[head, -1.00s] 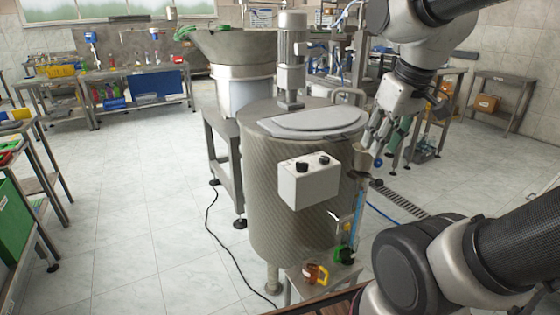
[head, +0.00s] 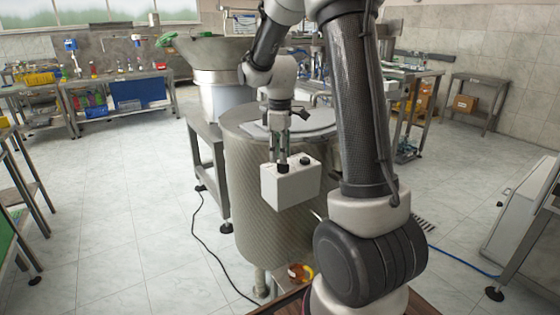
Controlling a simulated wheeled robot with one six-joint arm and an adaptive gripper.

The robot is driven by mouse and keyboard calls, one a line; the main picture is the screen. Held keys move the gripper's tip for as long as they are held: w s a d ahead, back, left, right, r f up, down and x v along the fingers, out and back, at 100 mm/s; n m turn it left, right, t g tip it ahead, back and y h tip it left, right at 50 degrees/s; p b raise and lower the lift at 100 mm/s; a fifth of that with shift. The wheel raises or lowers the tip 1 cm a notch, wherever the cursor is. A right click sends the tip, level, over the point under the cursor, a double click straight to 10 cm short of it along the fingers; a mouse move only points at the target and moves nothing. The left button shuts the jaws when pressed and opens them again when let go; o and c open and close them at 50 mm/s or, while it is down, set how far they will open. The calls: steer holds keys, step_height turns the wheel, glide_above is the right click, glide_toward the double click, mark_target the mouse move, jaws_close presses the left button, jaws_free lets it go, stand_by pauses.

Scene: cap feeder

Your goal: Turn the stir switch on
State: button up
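The white control box (head: 293,190) is fixed to the side of the steel tank (head: 262,222). A dark knob (head: 305,160) shows on its top at the right. A second dark knob (head: 283,167) sits on the left of the box top, mostly hidden by my gripper. My gripper (head: 283,162) points down with its fingertips at this left knob. The fingers are close together there, and I cannot tell whether they grip the knob or only stand around it. No switch labels are readable.
The tank's grey lid (head: 305,122) lies just behind the box. My arm hides the tank's right side. A small table with an orange-brown item (head: 298,272) stands below. A black cable (head: 205,240) runs over the floor on the left, where there is free room.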

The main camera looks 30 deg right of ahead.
mark_target(283, 167)
steer(key=shift+f, duration=1.4)
jaws_close()
